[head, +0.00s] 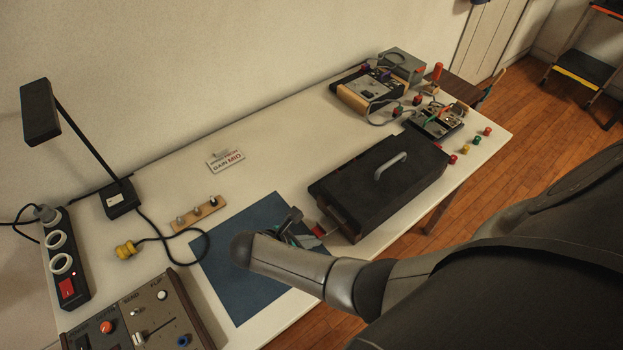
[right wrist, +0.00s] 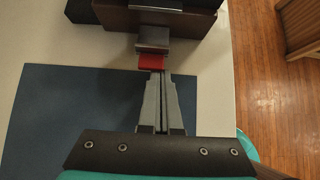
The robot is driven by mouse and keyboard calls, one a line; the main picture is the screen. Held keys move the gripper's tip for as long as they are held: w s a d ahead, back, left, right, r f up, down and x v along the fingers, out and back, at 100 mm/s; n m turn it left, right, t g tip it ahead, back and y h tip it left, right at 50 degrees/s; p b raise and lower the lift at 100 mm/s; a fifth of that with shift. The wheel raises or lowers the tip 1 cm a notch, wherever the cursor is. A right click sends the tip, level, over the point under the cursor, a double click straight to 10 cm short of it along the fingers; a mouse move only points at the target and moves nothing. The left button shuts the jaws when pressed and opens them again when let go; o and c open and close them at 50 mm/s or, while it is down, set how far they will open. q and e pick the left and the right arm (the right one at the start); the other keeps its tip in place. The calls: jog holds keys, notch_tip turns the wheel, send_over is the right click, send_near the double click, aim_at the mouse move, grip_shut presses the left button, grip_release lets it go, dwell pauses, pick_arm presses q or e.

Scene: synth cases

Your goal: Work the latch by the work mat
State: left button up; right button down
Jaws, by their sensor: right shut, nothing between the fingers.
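The blue work mat (head: 235,285) lies flat on the white table, and it also shows in the right wrist view (right wrist: 60,110). A black case (head: 385,178) with a grey handle stands beside it. On the case's near side is a metal latch (right wrist: 153,38) with a red tab (right wrist: 152,62); the tab also shows in the head view (head: 318,231). My right gripper (right wrist: 155,76) is shut and empty, its fingertips right at the red tab. Whether they touch it I cannot tell. In the head view my arm partly hides the gripper (head: 306,238). My left gripper is out of view.
A control box (head: 140,318) and a power strip (head: 65,260) stand at the left, with a black lamp (head: 120,198). A board with small knobs (head: 199,214) lies behind the mat. Several devices (head: 367,90) and cables fill the table's far end.

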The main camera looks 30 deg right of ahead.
aim_at(322, 234)
jog(key=shift+d+r+y+p, duration=0.1)
jog(key=shift+r+y+p, duration=0.3)
jog(key=shift+p, duration=0.5)
jog(key=r+y+p, duration=0.1)
jog(key=p, duration=0.2)
jog(key=d+r+y+p, duration=0.1)
jog(key=y+p, duration=0.1)
jog(key=p, duration=0.1)
jog(key=r+y+p, duration=0.1)
jog(key=p, duration=0.2)
jog(key=shift+d+r+g+y, duration=0.2)
jog(key=shift+d+g+y, duration=0.1)
jog(key=shift+y, duration=0.1)
jog(key=shift+w+d+r+y+p, duration=0.1)
jog(key=shift+d+r+y+p, duration=0.25)
jog(key=shift+y+p, duration=0.4)
jog(key=shift+d+r+y, duration=0.15)
jog(key=shift+d+y, duration=0.05)
jog(key=shift+y, duration=0.35)
jog(key=shift+w+d+r+y+b, duration=0.15)
jog(key=shift+d+y+b, duration=0.15)
jog(key=shift+d+y, duration=0.35)
jog(key=y+b, duration=0.1)
jog(key=d+y+b, duration=0.1)
jog(key=y, duration=0.1)
jog(key=shift+r, duration=0.3)
jog(key=shift+a+r, duration=0.2)
jog(key=shift+r+p, duration=0.1)
jog(key=shift+p, duration=0.2)
